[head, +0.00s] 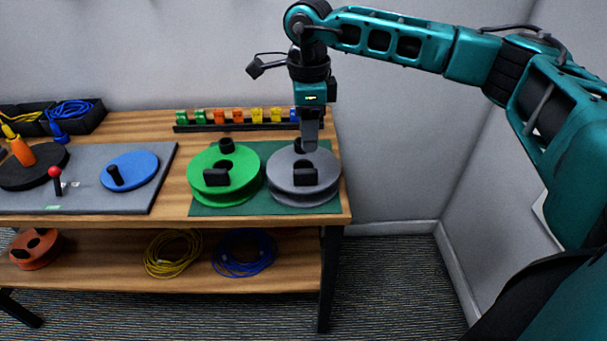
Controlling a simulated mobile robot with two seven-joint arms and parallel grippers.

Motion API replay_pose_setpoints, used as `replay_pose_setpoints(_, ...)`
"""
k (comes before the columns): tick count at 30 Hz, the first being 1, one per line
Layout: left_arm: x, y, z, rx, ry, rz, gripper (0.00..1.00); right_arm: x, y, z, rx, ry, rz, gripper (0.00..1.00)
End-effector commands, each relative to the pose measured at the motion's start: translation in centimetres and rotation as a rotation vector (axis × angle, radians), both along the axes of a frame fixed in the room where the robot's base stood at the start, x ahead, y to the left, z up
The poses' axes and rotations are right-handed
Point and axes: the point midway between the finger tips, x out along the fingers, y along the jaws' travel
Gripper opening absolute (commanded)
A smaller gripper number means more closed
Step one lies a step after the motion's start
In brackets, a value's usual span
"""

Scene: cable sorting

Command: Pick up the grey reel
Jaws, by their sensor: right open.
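The grey reel (283,186) lies flat on a green mat at the right end of the table. Black blocks stand on its top, one at the front and one at the back. My right gripper (310,148) points down over the back right part of the reel, and its fingers hide some of the reel there. Its jaws are open. I cannot tell whether the fingertips touch the reel. My left gripper is not in view.
A green reel (240,186) sits close beside the grey one on the mat (205,211). Behind stands a rack (214,127) of coloured clips. A grey board (95,203) with a blue disc (139,168) lies left. Cable coils (172,254) and an orange reel (36,249) lie on the lower shelf.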

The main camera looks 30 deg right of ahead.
Motion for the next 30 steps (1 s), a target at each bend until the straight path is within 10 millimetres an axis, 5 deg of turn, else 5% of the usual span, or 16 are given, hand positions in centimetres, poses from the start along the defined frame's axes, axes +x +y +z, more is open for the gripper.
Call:
replay_pose_setpoints(6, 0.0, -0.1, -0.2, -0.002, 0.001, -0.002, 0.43, 0.0, 0.1, -4.0, 0.002, 0.002, 0.001, 0.49)
replay_pose_setpoints(21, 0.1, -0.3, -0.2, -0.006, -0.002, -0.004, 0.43, 0.0, 0.5, -9.7, 0.003, 0.003, 0.001, 0.49)
replay_pose_setpoints(30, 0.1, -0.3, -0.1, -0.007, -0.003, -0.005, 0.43, 0.0, 0.5, -10.4, 0.004, -0.001, 0.001, 0.49)
